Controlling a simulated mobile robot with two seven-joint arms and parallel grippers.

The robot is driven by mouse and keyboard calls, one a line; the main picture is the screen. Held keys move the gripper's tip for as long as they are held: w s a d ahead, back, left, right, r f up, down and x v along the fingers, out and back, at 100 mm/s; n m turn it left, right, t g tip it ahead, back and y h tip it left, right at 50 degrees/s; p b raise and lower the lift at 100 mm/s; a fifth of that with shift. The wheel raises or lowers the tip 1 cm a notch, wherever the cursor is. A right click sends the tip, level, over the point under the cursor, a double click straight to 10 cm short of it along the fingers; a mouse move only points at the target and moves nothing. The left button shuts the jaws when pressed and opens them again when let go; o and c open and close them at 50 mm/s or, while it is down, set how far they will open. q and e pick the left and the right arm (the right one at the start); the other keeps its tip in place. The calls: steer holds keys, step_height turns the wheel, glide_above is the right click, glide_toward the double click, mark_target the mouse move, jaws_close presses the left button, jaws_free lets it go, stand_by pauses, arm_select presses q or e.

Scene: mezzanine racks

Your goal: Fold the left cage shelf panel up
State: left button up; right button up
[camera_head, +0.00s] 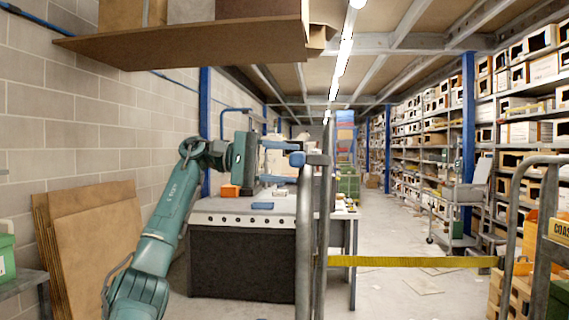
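My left arm comes in from the lower left. Its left gripper (281,162) is at mid-picture, just left of two upright metal posts. Its fingers are apart, one above the other, with nothing clearly seen between them. The posts, seen as a near-vertical frame of the left cage (305,240), stand in front of the workbench. Blue fittings (318,159) show at gripper height by the posts. I cannot tell whether the gripper touches them. No flat shelf panel of this cage can be made out clearly. My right gripper is not in view.
A grey-topped workbench (212,207) stands behind the posts, with an orange box (229,190) on it. A yellow strap (415,262) spans to another cage (510,215) at right. Brown boards (98,235) lean on the left wall. A brown board (190,42) bearing boxes overhangs at top left. The aisle floor (390,230) is mostly clear.

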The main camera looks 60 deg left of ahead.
arm_select(q)
steer(key=p+v, duration=0.2)
steer(key=v, duration=1.1)
steer(key=shift+p, duration=0.3)
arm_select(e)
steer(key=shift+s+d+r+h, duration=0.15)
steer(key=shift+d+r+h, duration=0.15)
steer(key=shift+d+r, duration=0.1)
arm_select(q)
steer(key=shift+a, duration=0.1)
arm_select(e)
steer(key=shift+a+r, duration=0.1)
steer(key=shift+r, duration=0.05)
